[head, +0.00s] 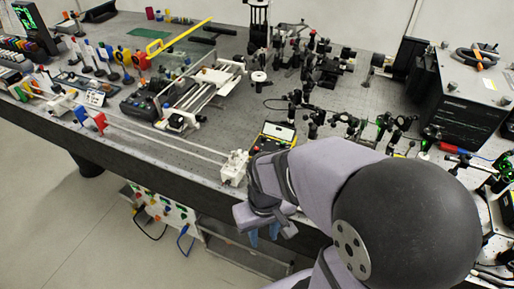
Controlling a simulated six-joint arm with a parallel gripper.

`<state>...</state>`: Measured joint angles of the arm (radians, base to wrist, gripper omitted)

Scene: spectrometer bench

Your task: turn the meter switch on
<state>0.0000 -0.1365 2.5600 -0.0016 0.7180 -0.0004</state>
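A yellow-edged meter (275,135) with a pale display lies on the bench near its front edge, just behind my arm. Its lower part is partly covered by my arm, and its switch is too small to make out. My gripper (264,234) hangs low at the front edge of the bench, pointing down, below and in front of the meter. Its two blue fingertips show apart with nothing seen between them, so it looks open and empty. It does not touch the meter.
A white block-shaped fixture (235,168) stands left of the meter at the bench edge. Optical mounts (345,125) crowd the right side. A black box (465,100) stands at the far right. Bare bench top (225,118) shows left of the meter.

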